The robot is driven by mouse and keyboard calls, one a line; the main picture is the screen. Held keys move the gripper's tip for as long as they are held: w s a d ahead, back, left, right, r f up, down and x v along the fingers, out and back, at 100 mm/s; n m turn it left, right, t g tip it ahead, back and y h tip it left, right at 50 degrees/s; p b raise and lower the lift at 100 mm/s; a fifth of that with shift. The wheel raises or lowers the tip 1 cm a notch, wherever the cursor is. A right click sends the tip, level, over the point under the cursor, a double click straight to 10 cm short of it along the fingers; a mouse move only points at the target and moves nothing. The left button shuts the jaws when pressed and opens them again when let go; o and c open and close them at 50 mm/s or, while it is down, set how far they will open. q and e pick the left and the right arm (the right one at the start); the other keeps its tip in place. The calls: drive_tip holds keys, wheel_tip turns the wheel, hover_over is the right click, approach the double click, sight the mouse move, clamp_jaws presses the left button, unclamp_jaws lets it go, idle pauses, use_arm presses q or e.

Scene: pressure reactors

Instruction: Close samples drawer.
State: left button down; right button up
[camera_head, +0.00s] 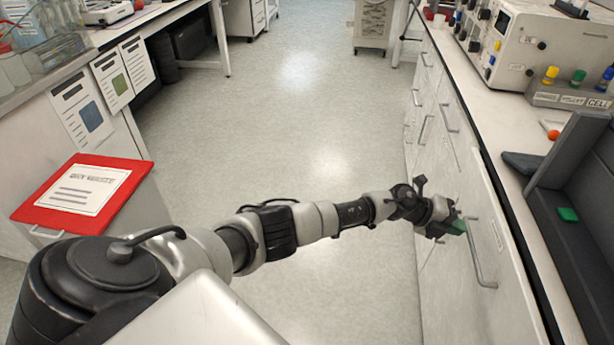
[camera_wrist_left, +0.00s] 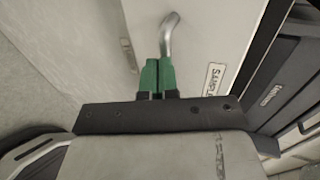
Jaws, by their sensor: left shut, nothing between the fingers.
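The samples drawer shows in the head view as a white front panel (camera_head: 509,285) on the right-hand bench, with a long metal handle (camera_head: 482,262). In the left wrist view the white panel (camera_wrist_left: 215,30) carries a label starting "SAMPL" and a curved metal handle (camera_wrist_left: 170,35). My left gripper (camera_head: 459,226) is beside the handle, close to the panel. Its green fingertips (camera_wrist_left: 157,74) are together with nothing between them, near the handle's lower end. I cannot tell whether they touch the handle or panel, or how far the drawer stands out. My right gripper is not in view.
The bench top (camera_head: 470,80) holds an instrument box (camera_head: 535,45) and a dark grey device (camera_head: 575,235). Other drawers line the bench front beyond. A red-lidded bin (camera_head: 130,177) stands at left. The floor (camera_head: 290,120) between the benches is clear.

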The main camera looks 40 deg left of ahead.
sight(468, 227)
use_arm(q)
drive_tip(key=shift+w+d+f, duration=0.1)
drive_tip(key=shift+w+d, duration=0.25)
drive_tip(key=shift+d, duration=0.2)
drive_tip(key=shift+w+d, duration=0.3)
drive_tip(key=shift+d, duration=0.2)
drive_tip(key=shift+w+d+b, duration=0.25)
drive_tip(key=shift+d+b, duration=0.15)
drive_tip(key=shift+r, duration=0.2)
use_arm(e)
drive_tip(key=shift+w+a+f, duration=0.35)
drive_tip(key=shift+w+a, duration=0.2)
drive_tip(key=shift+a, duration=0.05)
use_arm(q)
drive_tip(key=shift+d, duration=0.1)
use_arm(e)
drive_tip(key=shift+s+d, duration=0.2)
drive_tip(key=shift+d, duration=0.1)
